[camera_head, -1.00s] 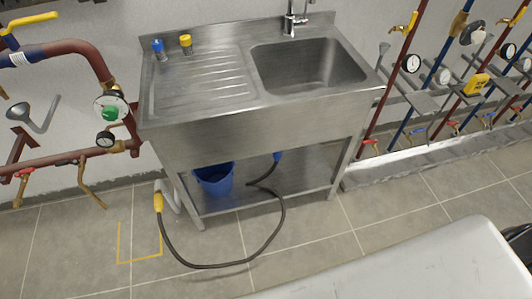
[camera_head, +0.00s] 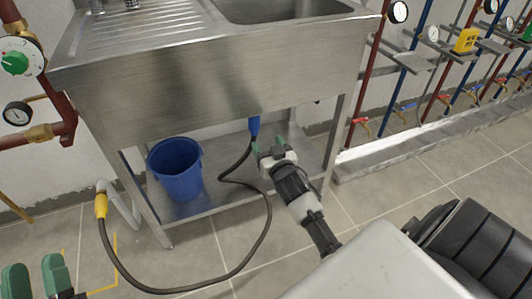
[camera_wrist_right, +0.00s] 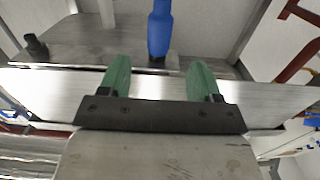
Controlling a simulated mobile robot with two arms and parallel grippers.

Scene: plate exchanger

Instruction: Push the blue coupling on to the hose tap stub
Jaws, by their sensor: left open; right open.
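The blue coupling (camera_head: 254,124) stands upright at the end of the black hose, just under the sink's front panel. It also shows in the right wrist view (camera_wrist_right: 159,28). The tap stub cannot be made out, and I cannot tell whether the coupling touches it. My right gripper (camera_head: 269,145) is open, its green fingers close to the coupling. My left gripper (camera_head: 35,277) is open and empty at the bottom left, away from the coupling.
The black hose (camera_head: 262,235) loops over the floor to a yellow coupling (camera_head: 101,205) by a grey pipe (camera_head: 122,203). A blue bucket (camera_head: 176,172) stands on the sink's lower shelf (camera_head: 215,200). Sink legs, the front panel (camera_head: 220,95) and pipework at both sides surround the space.

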